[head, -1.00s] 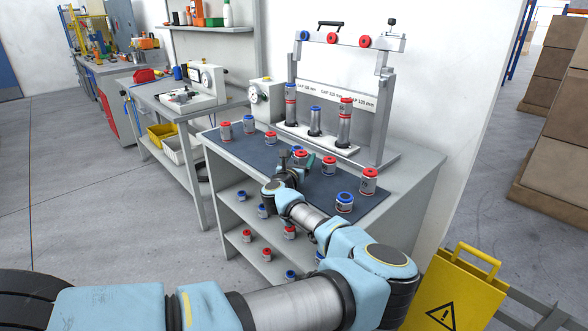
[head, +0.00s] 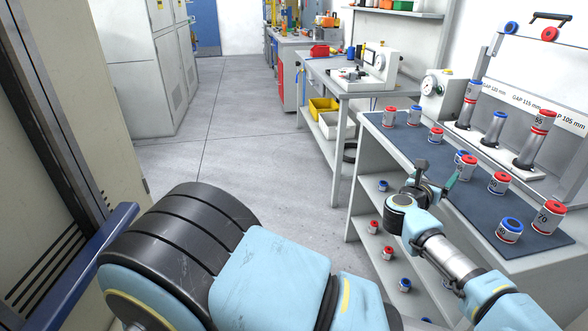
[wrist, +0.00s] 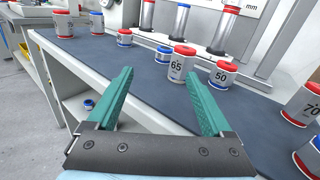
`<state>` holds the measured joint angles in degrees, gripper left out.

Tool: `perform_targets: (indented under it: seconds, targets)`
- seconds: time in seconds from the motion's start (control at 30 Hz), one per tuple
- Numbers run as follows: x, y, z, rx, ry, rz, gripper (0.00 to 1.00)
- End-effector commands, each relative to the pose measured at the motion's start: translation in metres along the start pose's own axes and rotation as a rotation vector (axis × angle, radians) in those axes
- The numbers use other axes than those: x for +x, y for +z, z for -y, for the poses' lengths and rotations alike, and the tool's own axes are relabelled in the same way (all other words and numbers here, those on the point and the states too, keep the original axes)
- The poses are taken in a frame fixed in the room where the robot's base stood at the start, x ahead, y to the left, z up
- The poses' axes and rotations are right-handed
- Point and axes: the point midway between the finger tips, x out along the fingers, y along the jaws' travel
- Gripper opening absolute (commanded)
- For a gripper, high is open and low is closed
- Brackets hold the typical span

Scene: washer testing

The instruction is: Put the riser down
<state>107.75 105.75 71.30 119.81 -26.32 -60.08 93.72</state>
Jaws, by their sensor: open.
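My gripper (wrist: 160,68) is open with its teal fingers apart and nothing between them. In the head view my gripper (head: 440,183) is over the near edge of the dark mat (head: 395,137). Just beyond the fingers stands an upright red-capped riser marked 65 (wrist: 177,65), which also shows in the head view (head: 467,168). A blue-capped riser (wrist: 162,55) is close behind it. A red-capped riser marked 50 (wrist: 219,75) stands to its right. I cannot tell which riser the task means.
A test stand (head: 484,160) with three columns rises behind the mat. More risers stand on the mat, including a red-capped one marked 70 (head: 548,217) and a blue-capped one (head: 509,230) at the right. Several others sit on the shelves below. The floor (head: 235,125) at left is clear.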

Motion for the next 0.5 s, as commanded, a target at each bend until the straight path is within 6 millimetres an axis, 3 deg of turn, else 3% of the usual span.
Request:
perform_targets:
  seconds: [0.07, 0.17, 0.2, 0.3, 0.4, 0.5]
  targets:
    - [-0.005, 0.001, -0.054, -0.125, 0.145, -0.011, 0.85]
    - [-0.03, -0.009, -0.139, -0.362, 0.401, -0.022, 0.85]
    - [-0.045, -0.016, -0.171, -0.469, 0.511, -0.021, 0.85]
    - [-0.089, -0.036, -0.234, -0.734, 0.772, -0.004, 0.85]
    - [-0.137, -0.055, -0.274, -0.991, 1.012, 0.032, 0.85]
    - [-0.181, -0.07, -0.292, -1.242, 1.228, 0.084, 0.85]
